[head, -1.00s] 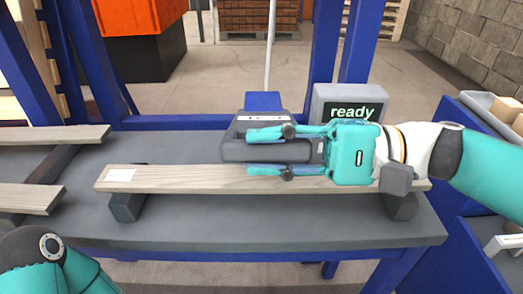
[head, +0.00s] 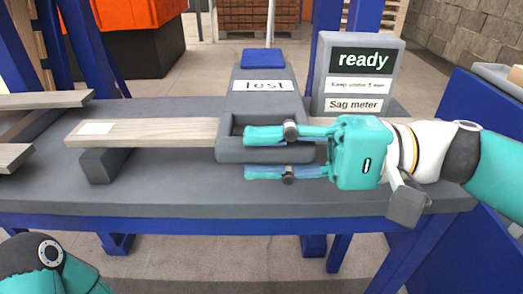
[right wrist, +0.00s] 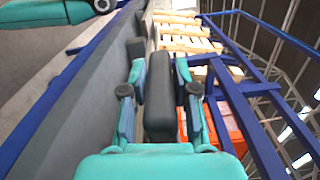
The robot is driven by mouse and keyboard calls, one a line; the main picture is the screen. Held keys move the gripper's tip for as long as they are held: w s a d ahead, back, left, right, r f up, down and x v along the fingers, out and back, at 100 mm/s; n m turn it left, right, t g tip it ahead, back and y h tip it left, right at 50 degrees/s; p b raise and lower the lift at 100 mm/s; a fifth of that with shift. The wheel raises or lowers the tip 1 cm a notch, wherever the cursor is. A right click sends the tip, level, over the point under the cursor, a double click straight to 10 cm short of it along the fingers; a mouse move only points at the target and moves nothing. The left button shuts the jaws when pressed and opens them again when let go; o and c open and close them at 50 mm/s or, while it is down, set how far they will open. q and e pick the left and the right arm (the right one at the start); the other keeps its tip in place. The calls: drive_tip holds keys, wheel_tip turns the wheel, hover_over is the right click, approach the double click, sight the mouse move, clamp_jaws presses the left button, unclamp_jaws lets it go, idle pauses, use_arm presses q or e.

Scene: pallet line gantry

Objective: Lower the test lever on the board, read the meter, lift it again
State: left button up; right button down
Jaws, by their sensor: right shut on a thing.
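The grey test lever (head: 264,100) slopes toward me from its blue hinge end, with its white "Test" label showing. Its loop handle (head: 230,155) lies across the front of the wooden board (head: 150,131); I cannot tell whether it touches the board. My right gripper (head: 262,154) is shut on the handle's front bar, one finger above and one below. In the right wrist view, the dark bar (right wrist: 159,95) sits between the fingers. My left gripper is out of view.
A support block (head: 104,166) holds up the board's left end on the grey bench (head: 190,193). Other planks (head: 45,100) lie at the left. A blue post (head: 322,40) stands behind the meter. The bench front is clear.

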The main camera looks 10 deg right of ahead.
drive_tip(key=shift+f, duration=0.1)
drive_tip(key=c, duration=0.9)
unclamp_jaws()
drive_tip(key=shift+w, duration=0.1)
drive_tip(key=shift+d, duration=0.15)
drive_tip(key=d, duration=0.4)
drive_tip(key=s+d, duration=0.1)
drive_tip(key=d, duration=0.6)
drive_tip(key=shift+s+d, duration=0.25)
drive_tip(key=shift+d, duration=0.1)
